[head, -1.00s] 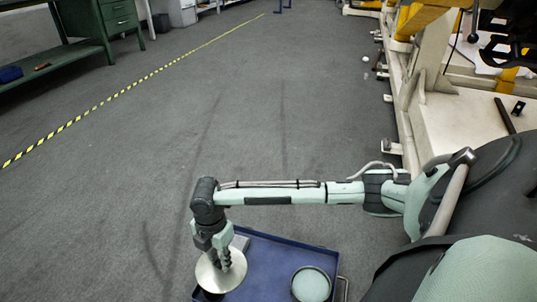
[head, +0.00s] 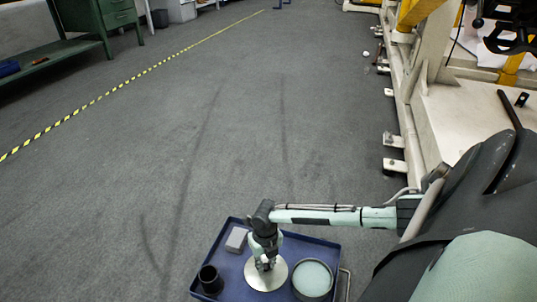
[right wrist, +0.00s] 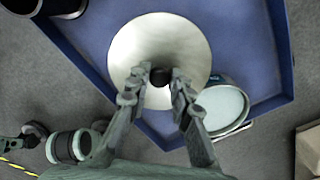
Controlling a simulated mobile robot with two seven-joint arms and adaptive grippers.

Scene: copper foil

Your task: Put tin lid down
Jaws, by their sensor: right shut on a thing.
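The tin lid (head: 266,279) is a pale round metal disc with a dark knob in its middle. It is at the blue tray (head: 325,243), between a black cup and a round tin. My right gripper (head: 265,264) is above the lid, shut on its knob. In the right wrist view the fingertips (right wrist: 161,76) close around the knob, and the lid (right wrist: 190,48) lies flat over the blue tray floor. I cannot tell whether the lid touches the tray. The round tin (head: 312,279) with a pale green top face stands right of the lid. My left gripper is not in view.
In the tray, a black cup (head: 210,279) stands at the left and a grey block (head: 237,239) lies at the back left. A metal handle (head: 345,281) is on the tray's right side. Grey floor beyond the tray is clear.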

